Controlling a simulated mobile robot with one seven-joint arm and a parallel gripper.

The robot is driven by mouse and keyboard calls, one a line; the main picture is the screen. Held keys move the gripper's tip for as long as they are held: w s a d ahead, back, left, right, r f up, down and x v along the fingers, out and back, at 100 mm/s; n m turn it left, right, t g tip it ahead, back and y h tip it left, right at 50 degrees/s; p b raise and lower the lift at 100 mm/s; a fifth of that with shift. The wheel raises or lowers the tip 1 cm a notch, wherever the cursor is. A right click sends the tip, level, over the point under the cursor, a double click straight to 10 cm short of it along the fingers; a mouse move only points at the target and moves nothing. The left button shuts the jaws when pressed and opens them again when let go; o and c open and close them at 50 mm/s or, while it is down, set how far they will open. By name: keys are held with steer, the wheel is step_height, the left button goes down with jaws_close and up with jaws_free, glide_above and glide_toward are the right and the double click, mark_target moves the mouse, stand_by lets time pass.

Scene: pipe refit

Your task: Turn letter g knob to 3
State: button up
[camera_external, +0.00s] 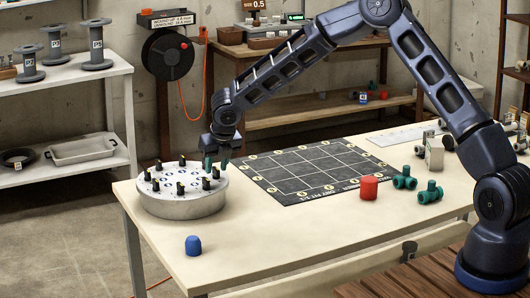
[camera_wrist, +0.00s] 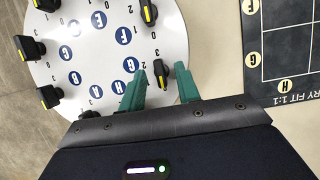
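A round white dial unit (camera_external: 180,208) stands on the left end of the table, with several black knobs around its top. Its face (camera_wrist: 100,55) also shows in the wrist view, with blue letter discs and small digits. The letter G disc (camera_wrist: 131,64) is beside a black knob with a yellow mark (camera_wrist: 159,72). My gripper (camera_wrist: 160,88) is open, its green fingers on either side of this knob with gaps visible. In the external view my gripper (camera_external: 216,163) points down at the unit's right edge. Whether it touches the knob, and the knob's exact setting, are unclear.
Other knobs (camera_wrist: 147,12) stand close by on the dial. A black grid mat (camera_external: 315,168) lies to the right. A blue cap (camera_external: 193,245), a red cylinder (camera_external: 369,188) and green pipe fittings (camera_external: 429,192) are on the table. The front left is mostly clear.

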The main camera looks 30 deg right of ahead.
steer(key=shift+w+f, duration=0.1)
steer(key=shift+f, duration=0.15)
jaws_close()
